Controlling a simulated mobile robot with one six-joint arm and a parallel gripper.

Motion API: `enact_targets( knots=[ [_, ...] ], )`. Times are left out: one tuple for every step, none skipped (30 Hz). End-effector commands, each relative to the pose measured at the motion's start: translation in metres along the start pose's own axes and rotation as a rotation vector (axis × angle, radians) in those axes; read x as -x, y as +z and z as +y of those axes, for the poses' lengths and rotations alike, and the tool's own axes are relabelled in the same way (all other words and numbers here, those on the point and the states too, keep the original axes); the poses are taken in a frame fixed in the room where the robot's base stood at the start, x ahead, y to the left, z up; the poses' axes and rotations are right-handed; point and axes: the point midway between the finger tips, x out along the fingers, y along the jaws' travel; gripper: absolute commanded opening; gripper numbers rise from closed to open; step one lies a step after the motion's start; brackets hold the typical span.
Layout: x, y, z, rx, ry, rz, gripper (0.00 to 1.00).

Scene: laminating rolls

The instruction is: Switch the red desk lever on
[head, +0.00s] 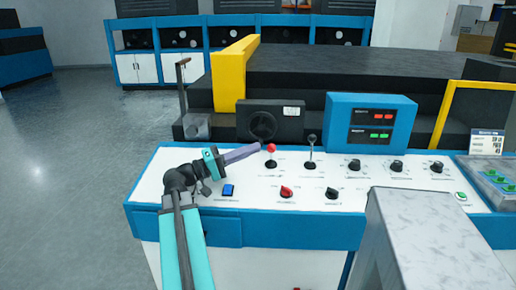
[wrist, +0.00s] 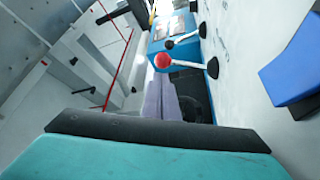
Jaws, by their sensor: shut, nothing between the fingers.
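The red desk lever, a short stick with a red ball knob (head: 271,148), stands up from the white top of the blue control desk. In the wrist view its red knob (wrist: 162,62) and pale shaft stick out from a black base. My gripper (head: 257,148) is shut and empty, its purple-grey fingers pointing at the knob from the left. In the wrist view the fingertips (wrist: 163,80) appear just below the knob. I cannot tell whether they touch it. A second lever with a dark knob (head: 311,138) stands to the right of the red one.
The desk (head: 245,192) also bears a blue switch (head: 228,190), a red rotary knob (head: 287,191) and several black knobs. Behind the levers stand a black speaker-like box (head: 268,121) and a blue display box (head: 369,122). A grey block (head: 433,235) fills the front right.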

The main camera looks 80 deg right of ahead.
Motion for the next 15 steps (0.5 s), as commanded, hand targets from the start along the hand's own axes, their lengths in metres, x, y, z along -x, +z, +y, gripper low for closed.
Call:
enact_targets(
  knots=[
    [0.007,-0.001,-0.001,0.000,-0.001,0.003,0.00],
    [0.011,-0.001,-0.001,0.000,-0.001,0.004,0.00],
    [0.015,-0.001,-0.001,0.000,0.000,0.004,0.00],
    [0.018,-0.001,-0.001,0.000,0.000,0.004,0.00],
    [0.021,-0.002,-0.001,0.000,0.000,0.004,0.00],
    [0.024,-0.002,-0.001,0.000,0.000,0.005,0.00],
    [0.027,-0.002,-0.001,0.000,0.000,0.006,0.00],
    [0.029,-0.002,0.000,0.000,0.000,0.006,0.00],
    [0.031,-0.002,0.000,0.000,0.001,0.006,0.00],
    [0.032,-0.002,0.000,0.000,0.001,0.005,0.00],
    [0.033,-0.002,0.000,0.000,0.001,0.005,0.00],
    [0.034,-0.002,0.000,0.000,0.002,0.005,0.00],
    [0.035,-0.002,0.000,0.000,0.002,0.005,0.00],
    [0.035,-0.002,0.000,0.000,0.002,0.005,0.00],
    [0.035,-0.002,0.000,0.000,0.002,0.005,0.00]
  ],
)
